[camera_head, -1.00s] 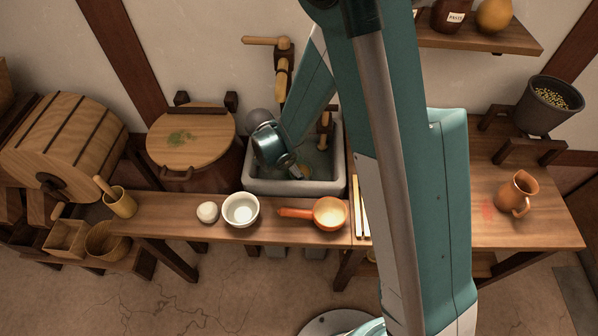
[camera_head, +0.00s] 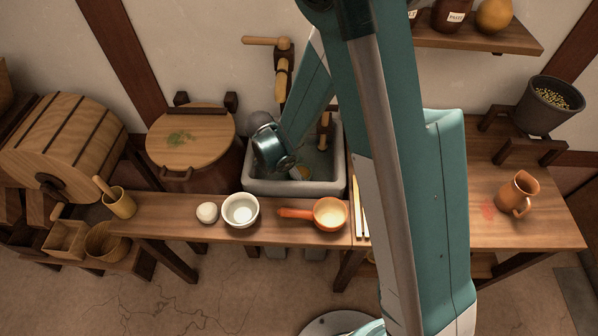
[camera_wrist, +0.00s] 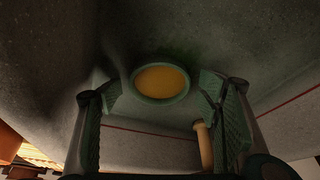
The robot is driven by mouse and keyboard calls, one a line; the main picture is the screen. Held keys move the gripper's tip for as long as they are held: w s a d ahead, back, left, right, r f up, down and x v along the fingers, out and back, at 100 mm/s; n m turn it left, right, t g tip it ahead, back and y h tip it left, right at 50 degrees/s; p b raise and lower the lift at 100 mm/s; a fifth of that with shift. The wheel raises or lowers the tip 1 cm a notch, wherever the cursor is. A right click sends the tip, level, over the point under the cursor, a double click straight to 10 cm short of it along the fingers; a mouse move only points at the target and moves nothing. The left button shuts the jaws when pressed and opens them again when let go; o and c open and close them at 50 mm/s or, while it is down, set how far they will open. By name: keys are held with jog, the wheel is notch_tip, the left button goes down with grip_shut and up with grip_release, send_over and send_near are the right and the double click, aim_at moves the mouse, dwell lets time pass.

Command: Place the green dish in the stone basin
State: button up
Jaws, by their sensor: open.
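The green dish (camera_wrist: 161,82) shows in the wrist view as a round green rim around a yellow-orange inside. It lies within the grey stone basin (camera_wrist: 60,60), apparently on its floor. In the head view the stone basin (camera_head: 262,187) stands behind the bench, and only a small yellowish part of the dish (camera_head: 304,172) shows beside my gripper. My gripper (camera_wrist: 160,92) is open, with one finger to each side of the dish in the wrist view. A gap shows between the dish and both fingers. In the head view my wrist hides the fingertips.
A wooden spout (camera_head: 324,125) reaches over the basin's back. A lidded barrel (camera_head: 190,140) stands left of the basin.

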jog(key=shift+r, duration=0.2)
jog(key=p+v, duration=0.3)
jog(key=v, duration=0.9)
jog(key=shift+s+f, duration=0.1)
dwell(0.8)
jog(key=s+d+r+n+t+y, duration=0.3)
jog(key=d+r+n, duration=0.4)
jog(key=d+r, duration=1)
jog(key=s+d+r+n+t, duration=0.1)
jog(key=s+d+r+n, duration=0.2)
jog(key=s+d, duration=0.3)
jog(key=s+d+r+n+t+y, duration=0.1)
jog(key=s+d+r+n, duration=0.2)
jog(key=s+d+r, duration=0.2)
jog(key=shift+s+d+r+n+t, duration=0.3)
jog(key=shift+s+d, duration=0.3)
jog(key=shift+s, duration=1.25)
